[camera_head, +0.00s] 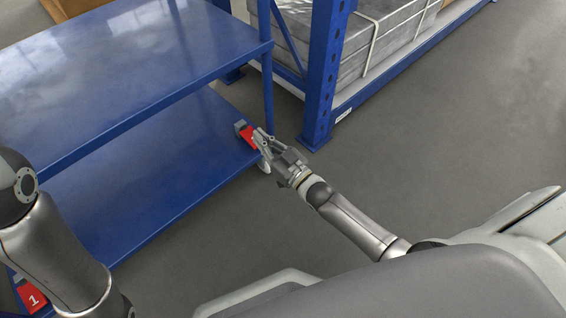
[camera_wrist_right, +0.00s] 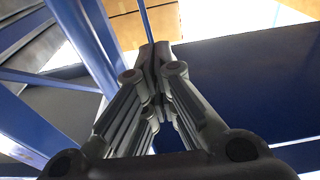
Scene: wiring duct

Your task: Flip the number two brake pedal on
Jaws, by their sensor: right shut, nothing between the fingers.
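A red brake pedal (camera_head: 248,136) with a grey part beside it sits at the far right corner of the cart's lower shelf; its number is hidden or too small to read. My right gripper (camera_head: 260,140) is right at this pedal and partly covers it; I cannot tell if they touch. In the right wrist view the fingers (camera_wrist_right: 153,56) are closed together with nothing between them, and no pedal is seen there. Another red pedal marked 1 (camera_head: 32,298) is at the lower left. My left arm shows at the left, but its gripper is out of view.
The blue cart has an upper shelf (camera_head: 120,60) and a lower shelf (camera_head: 160,165), both bare where seen. A corner post (camera_head: 267,90) rises just behind the right gripper. A blue rack upright (camera_head: 322,75) with wrapped grey goods stands beyond. The grey floor at right is clear.

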